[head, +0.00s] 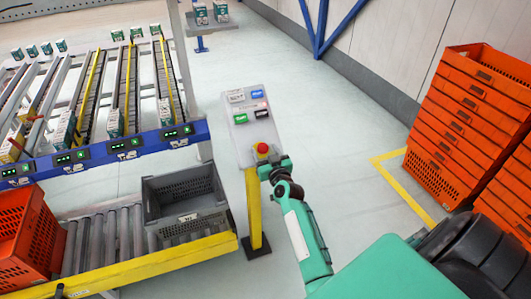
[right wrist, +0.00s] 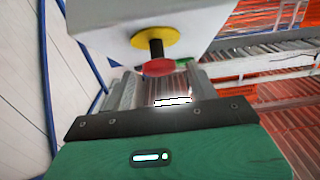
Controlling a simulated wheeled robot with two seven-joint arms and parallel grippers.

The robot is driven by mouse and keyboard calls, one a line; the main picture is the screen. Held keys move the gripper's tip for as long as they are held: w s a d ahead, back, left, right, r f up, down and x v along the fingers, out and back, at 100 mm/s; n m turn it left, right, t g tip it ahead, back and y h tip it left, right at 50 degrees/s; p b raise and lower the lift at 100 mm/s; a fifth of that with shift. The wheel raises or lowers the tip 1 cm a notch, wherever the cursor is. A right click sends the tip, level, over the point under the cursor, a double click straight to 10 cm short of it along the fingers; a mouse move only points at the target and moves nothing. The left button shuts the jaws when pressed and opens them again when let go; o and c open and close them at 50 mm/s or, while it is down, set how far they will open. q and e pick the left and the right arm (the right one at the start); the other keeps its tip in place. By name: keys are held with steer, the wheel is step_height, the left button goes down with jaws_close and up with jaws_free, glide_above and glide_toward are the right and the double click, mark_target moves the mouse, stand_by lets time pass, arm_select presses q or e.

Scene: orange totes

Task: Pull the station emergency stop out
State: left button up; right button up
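The emergency stop (head: 262,148) is a red knob at the lower end of the grey station panel (head: 243,133), which stands on a yellow post (head: 253,210). In the right wrist view the red knob (right wrist: 159,67) stands out on a black stem from a yellow disc (right wrist: 156,43). My right gripper (head: 267,163) is at the knob in the head view. In the right wrist view its fingers (right wrist: 164,75) are apart, one on each side of the knob, with small gaps that look clear; contact is hard to tell. My left gripper is not in view.
Orange totes (head: 465,125) are stacked at the right. A grey crate (head: 185,200) sits on a roller conveyor (head: 105,245) at the left, beside an orange tote (head: 25,240). Flow racks (head: 100,95) stand behind.

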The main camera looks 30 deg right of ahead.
steer(key=shift+f, duration=0.1)
steer(key=shift+s+f, duration=0.1)
steer(key=shift+s, duration=0.2)
steer(key=b+v, duration=0.2)
steer(key=v, duration=1.1)
steer(key=shift+b, duration=0.4)
steer(key=shift+s, duration=0.1)
